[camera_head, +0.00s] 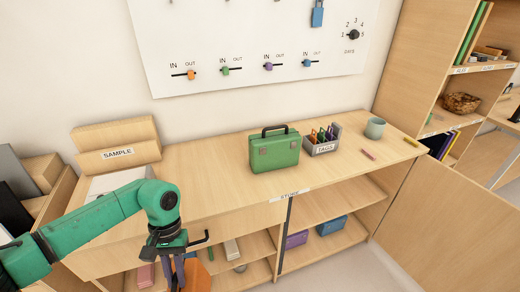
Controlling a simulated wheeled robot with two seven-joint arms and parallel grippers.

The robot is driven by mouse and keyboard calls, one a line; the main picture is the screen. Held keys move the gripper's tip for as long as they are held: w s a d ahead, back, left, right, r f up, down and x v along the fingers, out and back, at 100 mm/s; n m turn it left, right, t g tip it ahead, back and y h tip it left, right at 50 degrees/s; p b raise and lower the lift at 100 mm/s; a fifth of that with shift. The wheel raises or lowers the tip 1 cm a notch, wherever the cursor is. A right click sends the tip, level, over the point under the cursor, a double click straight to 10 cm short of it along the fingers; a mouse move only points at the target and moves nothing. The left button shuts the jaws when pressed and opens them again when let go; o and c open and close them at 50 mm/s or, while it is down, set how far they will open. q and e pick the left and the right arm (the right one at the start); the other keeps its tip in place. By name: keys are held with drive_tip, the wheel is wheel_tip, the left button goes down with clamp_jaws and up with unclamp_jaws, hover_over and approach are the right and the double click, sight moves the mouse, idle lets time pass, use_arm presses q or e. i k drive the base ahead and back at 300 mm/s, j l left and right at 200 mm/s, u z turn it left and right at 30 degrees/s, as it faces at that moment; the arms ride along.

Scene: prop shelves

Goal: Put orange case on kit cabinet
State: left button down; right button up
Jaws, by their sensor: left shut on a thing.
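The orange case (198,277) shows at the bottom edge of the view, partly hidden by my left gripper and cut off by the frame. My left gripper (178,272) points down and is shut on the orange case, in front of the cabinet's open shelves. A low wooden cabinet (215,190) with open shelves and a small, hard-to-read front label stands along the wall. I cannot tell from the label whether it is the kit cabinet. My right gripper is not in view.
On the cabinet top stand a green case (274,152), a grey tags holder (322,140), a cup (375,128) and a sample box (117,146). Purple (296,239) and blue (331,225) boxes sit on a lower shelf.

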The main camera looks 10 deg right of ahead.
sight(337, 194)
drive_tip(key=l+z, duration=0.15)
drive_tip(key=l, duration=1.25)
